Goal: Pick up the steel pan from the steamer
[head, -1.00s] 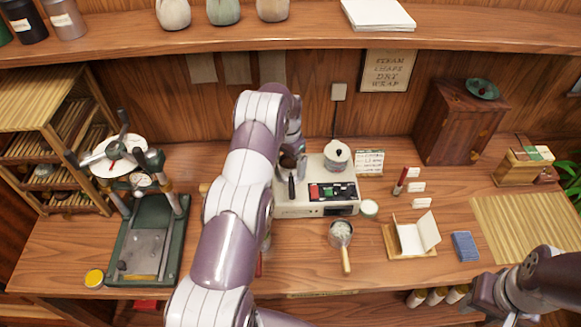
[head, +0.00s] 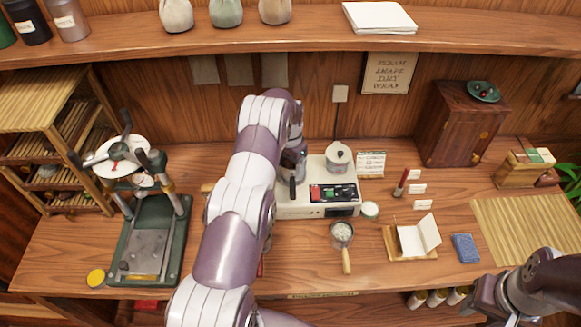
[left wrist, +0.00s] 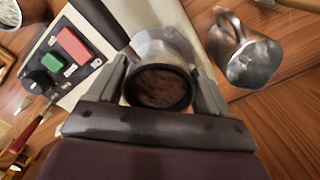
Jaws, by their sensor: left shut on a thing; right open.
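The steel pan (left wrist: 160,52) sits between the fingers of my left gripper (left wrist: 158,92) in the left wrist view. It is round, with brown contents and a dark handle. My left gripper is shut on it. In the head view the pan (head: 293,163) is partly hidden by my left arm, over the left part of the white steamer (head: 325,174). I cannot tell how far it is above the steamer top. The steamer's red and green buttons are in front. My right gripper (head: 484,296) is open and empty at the bottom right.
A lidded pot (head: 338,157) stands on the steamer's right part. A small strainer (head: 342,232) is in front of the steamer. A green press (head: 150,240) stands at left.

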